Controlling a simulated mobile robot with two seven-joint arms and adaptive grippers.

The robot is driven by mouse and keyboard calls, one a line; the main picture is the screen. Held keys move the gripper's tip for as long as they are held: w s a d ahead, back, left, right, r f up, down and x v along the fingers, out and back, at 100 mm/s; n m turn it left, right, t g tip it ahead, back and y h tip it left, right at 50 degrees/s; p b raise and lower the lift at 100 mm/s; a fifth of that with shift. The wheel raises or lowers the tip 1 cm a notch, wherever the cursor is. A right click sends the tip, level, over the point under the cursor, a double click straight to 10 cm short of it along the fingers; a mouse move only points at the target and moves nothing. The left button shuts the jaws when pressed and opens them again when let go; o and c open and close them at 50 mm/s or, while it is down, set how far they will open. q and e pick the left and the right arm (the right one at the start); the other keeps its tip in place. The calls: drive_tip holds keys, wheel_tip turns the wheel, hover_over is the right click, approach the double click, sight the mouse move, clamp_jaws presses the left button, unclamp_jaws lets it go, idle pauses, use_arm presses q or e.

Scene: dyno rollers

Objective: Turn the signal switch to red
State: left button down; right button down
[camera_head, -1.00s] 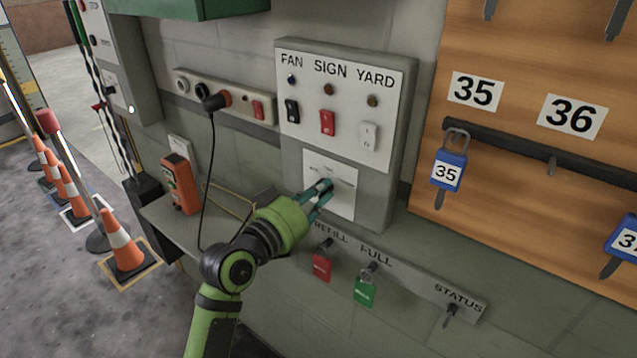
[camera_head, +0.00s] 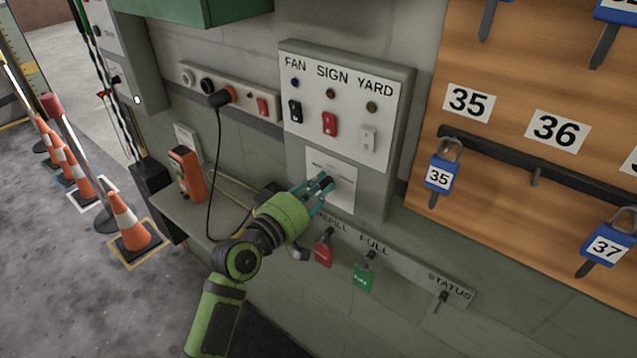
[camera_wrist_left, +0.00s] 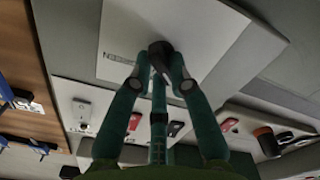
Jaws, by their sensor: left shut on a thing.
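My left gripper (camera_head: 322,188) is at the white plate (camera_head: 342,200) on the lower part of the grey wall panel. In the left wrist view its teal fingers (camera_wrist_left: 160,80) are closed around a dark knob (camera_wrist_left: 160,50) that stands out from the plate. In the head view the gripper hides the knob, and I cannot read which way it points. Small print on the plate is too faint to read. My right gripper is not in view.
Above the plate are black FAN (camera_head: 295,111), red SIGN (camera_head: 330,123) and white YARD (camera_head: 368,138) switches. A red tag (camera_head: 323,251) and a green tag (camera_head: 363,277) hang below. An orange handheld device (camera_head: 185,173) stands left on the ledge, near a hanging black cable (camera_head: 217,165).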

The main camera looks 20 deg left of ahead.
use_arm(q)
drive_tip(key=shift+r, duration=0.1)
idle(0.4)
drive_tip(key=c, duration=1.1)
unclamp_jaws()
drive_tip(key=shift+c, duration=0.2)
drive_tip(key=v, duration=1.2)
